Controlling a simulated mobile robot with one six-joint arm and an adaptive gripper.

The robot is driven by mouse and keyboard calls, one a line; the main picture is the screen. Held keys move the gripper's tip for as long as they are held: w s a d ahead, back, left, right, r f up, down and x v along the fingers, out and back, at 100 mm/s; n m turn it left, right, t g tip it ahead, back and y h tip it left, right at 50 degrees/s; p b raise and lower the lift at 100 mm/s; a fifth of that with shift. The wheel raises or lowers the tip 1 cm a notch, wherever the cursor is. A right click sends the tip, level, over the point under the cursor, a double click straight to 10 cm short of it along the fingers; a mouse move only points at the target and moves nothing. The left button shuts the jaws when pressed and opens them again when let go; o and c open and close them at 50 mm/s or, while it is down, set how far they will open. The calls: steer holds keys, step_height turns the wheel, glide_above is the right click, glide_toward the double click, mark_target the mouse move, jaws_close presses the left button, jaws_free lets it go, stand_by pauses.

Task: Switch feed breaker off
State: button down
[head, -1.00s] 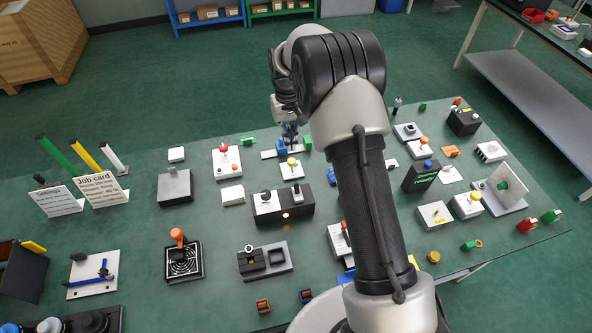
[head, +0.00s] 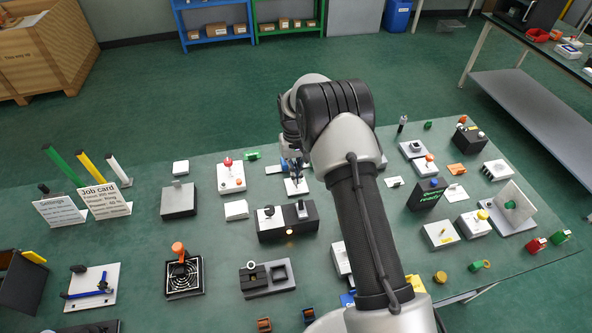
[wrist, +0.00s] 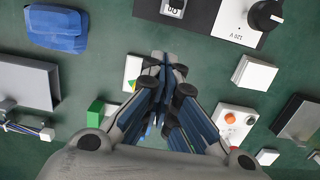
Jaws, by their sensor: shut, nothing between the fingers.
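No label reading feed breaker is legible, so I cannot tell for certain which device it is. A small white plate (head: 297,188) with a yellow part lies behind the long black-and-white unit, and my gripper (head: 295,176) is over it in the head view. In the wrist view my gripper (wrist: 166,66) is shut and empty, its fingertips in front of the white plate (wrist: 133,70). The fingers hide most of the plate and its yellow part. I cannot tell whether they touch it.
The black-and-white unit (head: 287,222) with a black knob (wrist: 265,15) stands close by. A white box with a red button (head: 230,178), a white block (head: 236,210) and a blue item (wrist: 57,28) are around. My arm covers the table's right middle.

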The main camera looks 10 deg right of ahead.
mark_target(301, 205)
steer(key=s+f, duration=0.1)
steer(key=s, duration=0.1)
steer(key=s+f+b, duration=0.1)
steer(key=s+f, duration=0.1)
steer(key=shift+s+f, duration=0.1)
steer(key=shift+f, duration=0.1)
stand_by(0.7)
